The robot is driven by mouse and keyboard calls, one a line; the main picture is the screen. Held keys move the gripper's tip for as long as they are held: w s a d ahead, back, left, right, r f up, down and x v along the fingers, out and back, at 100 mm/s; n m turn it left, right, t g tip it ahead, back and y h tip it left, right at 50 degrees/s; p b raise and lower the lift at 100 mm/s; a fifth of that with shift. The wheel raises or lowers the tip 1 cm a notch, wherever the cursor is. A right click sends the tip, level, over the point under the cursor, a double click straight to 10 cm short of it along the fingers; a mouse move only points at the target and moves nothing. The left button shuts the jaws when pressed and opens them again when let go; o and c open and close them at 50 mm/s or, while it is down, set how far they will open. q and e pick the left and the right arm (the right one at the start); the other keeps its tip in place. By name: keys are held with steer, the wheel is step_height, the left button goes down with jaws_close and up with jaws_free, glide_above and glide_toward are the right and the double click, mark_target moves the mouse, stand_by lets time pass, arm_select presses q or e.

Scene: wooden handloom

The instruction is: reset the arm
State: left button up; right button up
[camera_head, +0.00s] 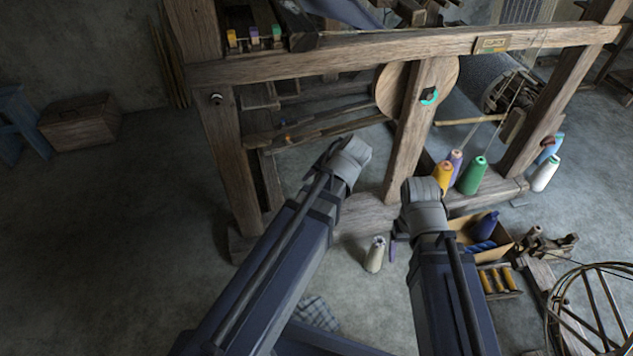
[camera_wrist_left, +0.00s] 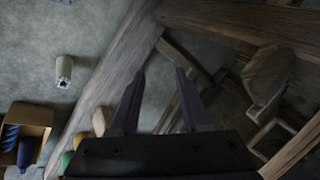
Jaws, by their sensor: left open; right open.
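My left arm reaches up from the bottom in the head view, its wrist in front of the loom's lower frame; its fingers are hard to make out there. In the left wrist view my left gripper (camera_wrist_left: 160,70) is open, with two dark purple fingers apart and nothing between them. My right arm stands to its right in the head view. Part of my right gripper (camera_head: 393,247) shows below the wrist as a purple finger, beside a pale cone of thread (camera_head: 375,254). It is open, and I see nothing held in it; the rest is hidden.
The wooden loom (camera_head: 345,59) spans the middle and back. Yellow (camera_head: 442,178) and green (camera_head: 473,176) cones stand on its lower beam. A box (camera_head: 506,250) with blue thread and a bobbin rack (camera_head: 498,281) lie right of my right arm.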

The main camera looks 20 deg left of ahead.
arm_select(q)
steer(key=shift+s+d, duration=0.15)
stand_by(0.5)
steer(key=s+d+f+m+g+h, duration=0.1)
steer(key=s+d+g+h, duration=0.1)
steer(key=s+d, duration=0.5)
steer(key=s+d+f+m+g+h, duration=0.1)
steer(key=s+d+f+h, duration=0.1)
steer(key=s+d, duration=0.5)
step_height(320, 180, up, 30)
steer(key=w+d+p, duration=0.1)
steer(key=w+p, duration=0.1)
steer(key=p, duration=2.7)
steer(key=shift+w+p, duration=0.4)
steer(key=shift+d+f, duration=0.1)
